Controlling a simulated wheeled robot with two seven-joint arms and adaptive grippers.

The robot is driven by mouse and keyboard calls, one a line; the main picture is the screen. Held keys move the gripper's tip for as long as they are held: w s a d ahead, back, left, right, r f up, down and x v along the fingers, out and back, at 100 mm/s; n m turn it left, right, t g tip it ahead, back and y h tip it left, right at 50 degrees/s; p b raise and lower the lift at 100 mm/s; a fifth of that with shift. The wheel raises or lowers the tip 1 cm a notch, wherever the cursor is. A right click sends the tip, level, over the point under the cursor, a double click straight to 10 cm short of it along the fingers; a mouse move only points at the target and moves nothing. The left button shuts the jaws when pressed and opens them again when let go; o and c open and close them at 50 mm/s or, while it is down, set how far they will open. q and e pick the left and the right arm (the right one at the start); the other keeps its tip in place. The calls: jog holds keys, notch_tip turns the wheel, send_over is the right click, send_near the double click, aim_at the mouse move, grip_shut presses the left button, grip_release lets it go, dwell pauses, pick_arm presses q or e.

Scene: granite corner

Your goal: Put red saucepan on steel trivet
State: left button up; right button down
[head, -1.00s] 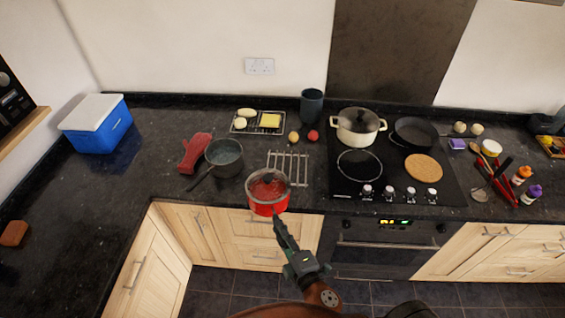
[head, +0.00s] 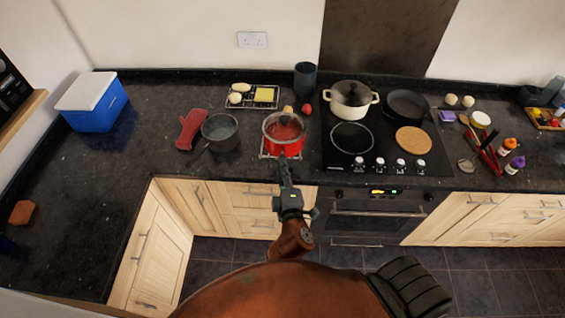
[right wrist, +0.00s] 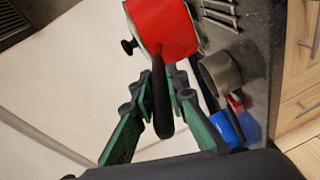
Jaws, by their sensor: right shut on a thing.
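The red saucepan (head: 283,141) with a glass lid is over the steel trivet (head: 267,155) on the counter, left of the hob. The pan hides most of the trivet, and I cannot tell whether the two touch. My right gripper (head: 286,180) is shut on the saucepan's dark handle, on the near side of the pan. In the right wrist view the green fingers (right wrist: 161,98) lie on both sides of the black handle (right wrist: 161,95), the red pan body (right wrist: 165,28) is beyond them, and trivet bars (right wrist: 218,12) show beside it. My left gripper is not in view.
A grey saucepan (head: 220,133) and a red oven mitt (head: 192,128) lie to the left. A wire rack with food (head: 252,97), a dark cup (head: 305,80) and a tomato (head: 307,109) are behind. The hob holds a cream pot (head: 350,100) at the right.

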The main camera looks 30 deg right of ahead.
aim_at(278, 148)
jog(key=x, duration=0.3)
jog(key=f+x, duration=0.1)
jog(key=x, duration=0.3)
jog(key=shift+s+f, duration=0.1)
jog(key=shift+f, duration=0.1)
jog(key=w+f, duration=0.1)
jog(key=f, duration=0.1)
jog(key=w+d+f, duration=0.1)
jog(key=w+f+b, duration=0.1)
jog(key=w+f, duration=0.1)
jog(key=shift+d+f, duration=0.3)
jog(key=shift+d, duration=0.1)
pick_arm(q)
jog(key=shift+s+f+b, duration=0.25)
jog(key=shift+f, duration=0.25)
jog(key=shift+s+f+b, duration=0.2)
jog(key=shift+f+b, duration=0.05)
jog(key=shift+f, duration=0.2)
pick_arm(e)
jog(key=shift+w+f, duration=0.1)
jog(key=shift+f, duration=1.55)
jog(key=c, duration=2.3)
grip_release()
jog(key=shift+d+f, duration=0.1)
jog(key=shift+f, duration=0.3)
jog(key=o, duration=0.4)
jog(key=shift+s+r, duration=0.1)
jog(key=shift+s, duration=0.1)
